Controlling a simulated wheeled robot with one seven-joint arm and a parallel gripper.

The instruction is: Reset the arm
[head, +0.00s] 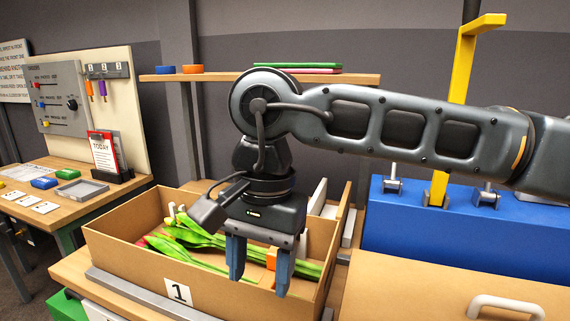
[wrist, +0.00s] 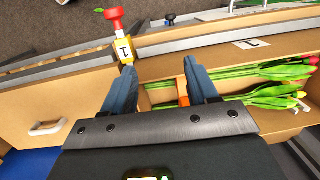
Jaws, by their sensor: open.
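My gripper (head: 260,262) hangs from my arm in the head view, fingers pointing down, at the right part of the cardboard box (head: 128,258). Its two blue fingers are apart with nothing seen held between them. In the wrist view the open gripper (wrist: 163,82) also shows, with an orange piece (wrist: 182,91) beyond the fingers. Tulip bunches with green stems (head: 215,241) lie in the box, left of and behind the gripper. They also show at the right of the wrist view (wrist: 265,78). My gripper hides part of the box's inside.
A number 1 card (head: 178,293) is on the box's front. A blue block (head: 440,240) with clamps and a yellow post (head: 461,80) stands at right. A shelf (head: 375,78) is behind. A side table (head: 98,196) holds trays and cards at left.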

